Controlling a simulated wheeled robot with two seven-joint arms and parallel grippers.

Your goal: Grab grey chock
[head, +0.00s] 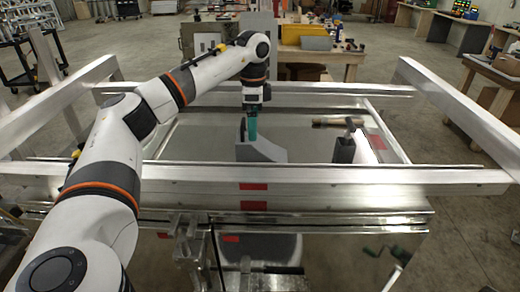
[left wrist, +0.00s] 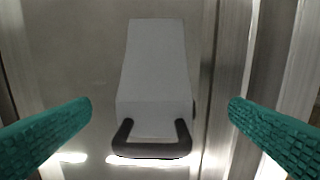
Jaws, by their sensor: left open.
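The grey chock (head: 262,150) sits on the flat bed of the aluminium trailer in the head view. In the left wrist view the chock (left wrist: 155,70) lies between my fingers' directions, its dark handle (left wrist: 150,140) toward the bottom. My left gripper (head: 252,130) points down at the chock from above. In the left wrist view its teal fingers (left wrist: 160,115) are spread wide, one on each side of the handle, with gaps to both. Nothing is held. My right gripper is in neither view.
Aluminium rails (head: 320,176) run along the near side of the trailer bed, close to the chock. A dark upright post or clamp (head: 344,148) stands to the right, near a brownish cylinder (head: 338,121). The bed between is clear. Workbenches (head: 320,55) stand behind.

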